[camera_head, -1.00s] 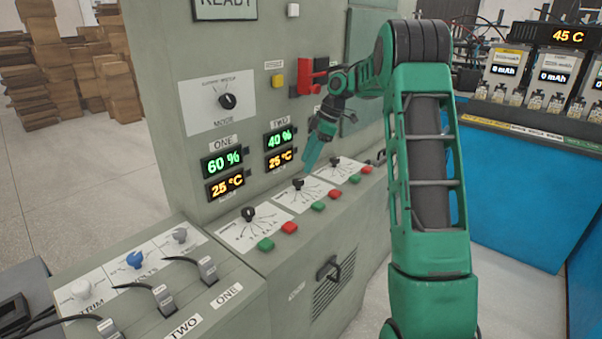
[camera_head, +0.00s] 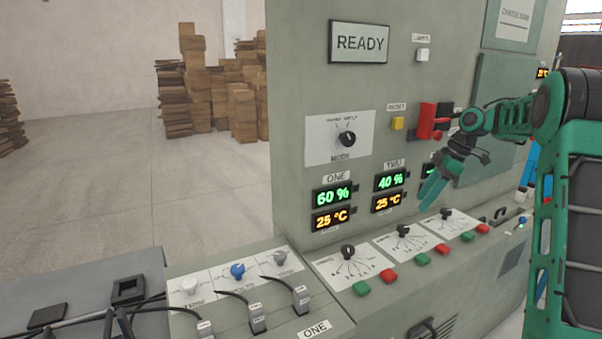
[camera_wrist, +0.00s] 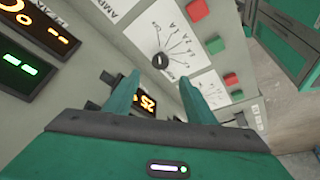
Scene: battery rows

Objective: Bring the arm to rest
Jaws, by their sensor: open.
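My gripper (camera_head: 432,188) hangs from my green arm at the right of the head view, pointing down and to the left. It is in front of the grey control cabinet, just above its sloped row of dials and buttons. In the wrist view my gripper (camera_wrist: 160,92) shows two green fingers spread apart with nothing between them. A black dial knob (camera_wrist: 160,61) on a white scale appears beyond the fingertips. I cannot tell whether the fingers touch the cabinet.
The grey cabinet (camera_head: 295,160) carries a READY display (camera_head: 359,43), a mode knob (camera_head: 347,139), a red switch handle (camera_head: 427,121) and a yellow button (camera_head: 397,123). Plugs with cables (camera_head: 255,315) stand at the front left. Stacked brown boxes (camera_head: 210,85) stand behind open floor.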

